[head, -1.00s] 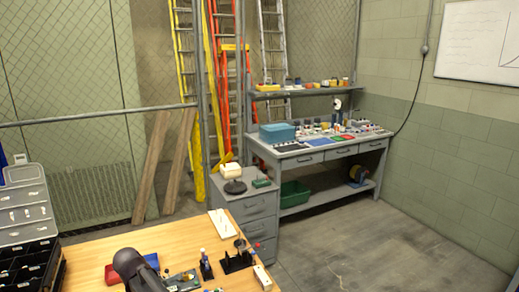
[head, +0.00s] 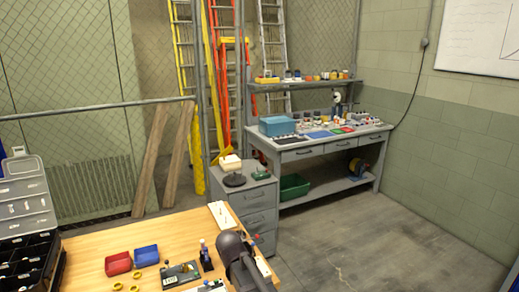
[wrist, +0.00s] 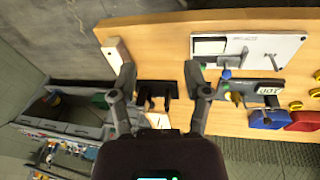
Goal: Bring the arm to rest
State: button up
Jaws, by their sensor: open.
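My arm (head: 240,262) shows in the head view as a dark grey rounded link at the front right part of the wooden table (head: 100,246). My gripper (wrist: 159,72) shows in the wrist view with its two fingers spread and nothing between them. It is over the table's edge region, with a black stand (wrist: 156,92) in view between and beyond the fingers. The fingers appear apart from the stand, though the height above it is hard to tell. The gripper itself is not clear in the head view.
A black compartment case (head: 25,250) stands left. A grey drawer cabinet (head: 253,208) is behind. Floor (head: 380,235) at right is clear.

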jog(key=s+d+m, duration=0.1)
jog(key=s+d, duration=0.2)
jog(key=d, duration=0.5)
jog(key=s+d+f+m+g+y, duration=0.1)
jog(key=s+d, duration=0.3)
jog(key=d, duration=0.4)
jog(key=s+d+m+g+b, duration=0.1)
jog(key=s+d+m, duration=0.1)
jog(key=s+d, duration=0.2)
jog(key=d, duration=0.3)
jog(key=shift+s+d+f, duration=0.15)
jog(key=shift+d+f, duration=0.15)
jog(key=shift+d, duration=0.1)
dwell(1.9)
